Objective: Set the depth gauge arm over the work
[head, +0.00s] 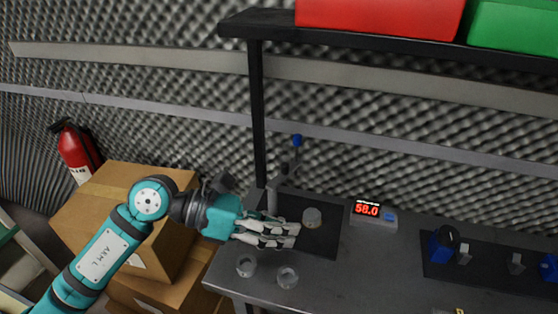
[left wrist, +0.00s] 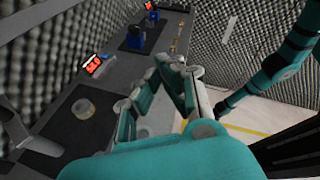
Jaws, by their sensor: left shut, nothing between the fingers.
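The depth gauge stand (head: 272,195) rises at the back left of a dark mat on the bench. A thin dark part with a blue knob (head: 296,140) shows above it; I cannot tell how the arm is joined or turned. The work, a short pale cylinder (head: 312,216), sits on the mat and also shows in the left wrist view (left wrist: 84,108). A grey piece (left wrist: 30,135), apparently of the gauge, is at that view's left edge. My right gripper is not visible.
A readout (head: 370,213) showing 58.0 stands right of the mat. Two small cylinders (head: 246,265) (head: 288,277) stand near the bench's front left. Blue fixtures (head: 440,246) stand on another mat at right. A shelf (head: 400,38) with red and green bins hangs above.

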